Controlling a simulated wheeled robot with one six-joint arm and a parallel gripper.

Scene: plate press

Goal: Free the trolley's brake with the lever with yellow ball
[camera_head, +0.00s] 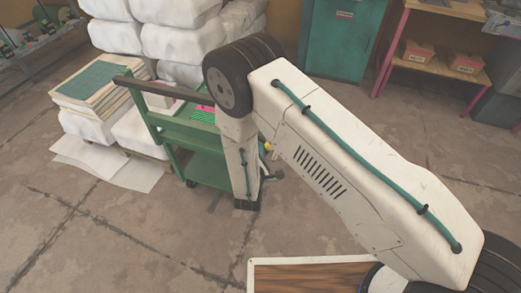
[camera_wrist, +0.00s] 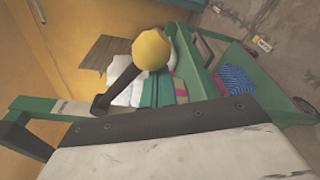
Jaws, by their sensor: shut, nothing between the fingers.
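The green trolley (camera_head: 190,130) stands left of my arm in the head view, its right part hidden behind the arm. The lever's yellow ball (camera_head: 267,147) shows just right of my forearm. In the wrist view the yellow ball (camera_wrist: 151,48) is large, at upper middle, with a dark lever arm (camera_wrist: 118,88) running down-left from it. My gripper (camera_head: 247,205) is at the low end of the arm, dark and small in the head view; its fingers are not clear there. It is shut and empty. The lever's lower end and the brake are hidden.
White sacks (camera_head: 180,40) and a stack of sheets (camera_head: 92,82) stand behind and left of the trolley. A teal cabinet (camera_head: 340,35) and a pink-legged shelf (camera_head: 440,60) are at the back. The floor (camera_head: 130,235) in front of the trolley is clear.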

